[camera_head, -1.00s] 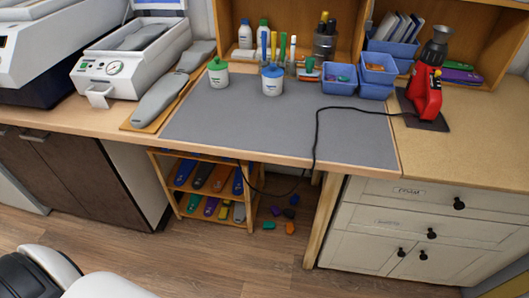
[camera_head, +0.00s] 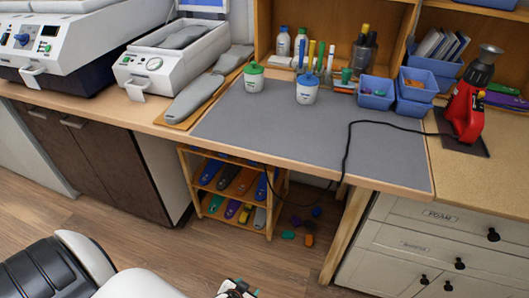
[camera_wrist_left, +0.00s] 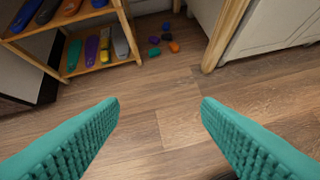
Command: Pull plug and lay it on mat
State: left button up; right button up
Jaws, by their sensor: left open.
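A black cord (camera_head: 347,155) runs from the red machine (camera_head: 465,110) across the grey mat (camera_head: 290,135), over the table's front edge and down behind the small wooden shelf. No plug can be made out; the cord's lower end is hidden under the table. My left gripper (camera_wrist_left: 160,106) is open and empty, its two teal ridged fingers wide apart above the wood floor in the left wrist view. Part of it shows at the bottom edge of the head view (camera_head: 238,290). It is in front of the table, well apart from the cord. My right gripper is not in view.
The wooden shelf (camera_head: 184,165) with coloured insoles stands under the table; several small coloured pieces lie on the floor beside it. A table leg (camera_head: 345,235) and white drawers (camera_head: 430,240) stand to the right.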

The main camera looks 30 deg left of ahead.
pick_arm(q)
jog(key=w+a+r+n+t+y, duration=0.1)
jog(key=w+a+r+t, duration=0.3)
jog(key=w+r, duration=0.95)
jog(key=w+a+r+n+t+y, duration=0.1)
jog(key=w+a+r+t, duration=0.1)
jog(key=r, duration=0.8)
jog(key=w+a+r+n+t+y+b, duration=0.1)
jog(key=w+a+r+t, duration=0.2)
jog(key=r, duration=0.7)
jog(key=shift+w+a+b, duration=0.25)
jog(key=shift+w+b, duration=0.05)
jog(key=shift+w, duration=0.2)
jog(key=b+x, duration=0.1)
jog(key=x, duration=0.8)
jog(key=shift+r, duration=0.2)
